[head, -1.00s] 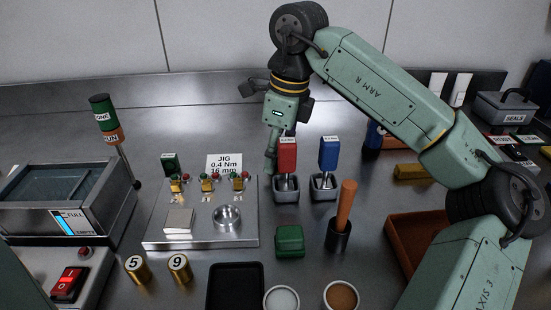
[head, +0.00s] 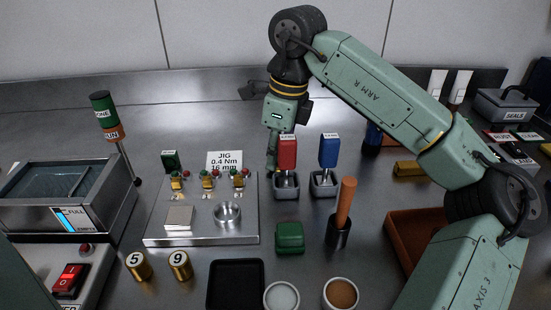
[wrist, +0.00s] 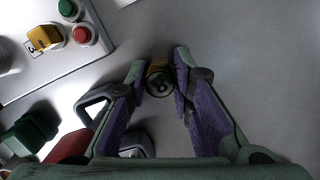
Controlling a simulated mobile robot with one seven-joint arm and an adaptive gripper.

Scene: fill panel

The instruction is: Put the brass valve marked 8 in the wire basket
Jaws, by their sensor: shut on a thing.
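A brass valve (wrist: 159,83) sits between the fingertips of my gripper (wrist: 160,66) in the wrist view. Its dark round end carries a small pale mark that looks like an 8. The purple-padded fingers are shut on it. In the head view my gripper (head: 272,163) points down behind the jig, left of the red driver, and the valve in it cannot be made out. Two other brass valves stand at the front left, marked 5 (head: 138,267) and 9 (head: 180,266). I cannot make out a wire basket in either view.
The jig plate (head: 160,235) is left of my gripper. The red driver (head: 287,152) and blue driver (head: 329,151) stand close on the right. A green box (head: 289,238), a black tray (head: 236,264) and two bowls lie in front. The bench behind is mostly clear.

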